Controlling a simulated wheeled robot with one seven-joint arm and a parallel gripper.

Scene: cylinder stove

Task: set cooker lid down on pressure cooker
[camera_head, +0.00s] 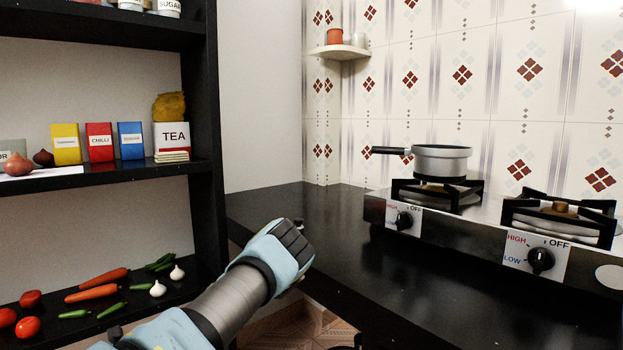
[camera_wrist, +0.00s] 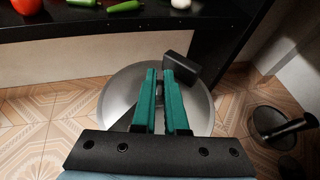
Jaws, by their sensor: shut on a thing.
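The pressure cooker (camera_head: 440,160), a silver pot with a black handle pointing left, sits on the left burner of the stove. My gripper has green fingers (camera_wrist: 162,98) in the wrist view. It is shut on the black handle of the cooker lid (camera_wrist: 201,105), a round silver disc showing beneath and around the fingers. The lid is held over the floor beside the shelf, away from the cooker.
The black counter (camera_head: 330,240) is clear left of and in front of the stove (camera_head: 480,222). The right burner (camera_head: 562,215) is empty. A black shelf unit (camera_head: 205,120) with vegetables and boxes stands at left. A dark round object (camera_wrist: 270,122) is on the floor at right.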

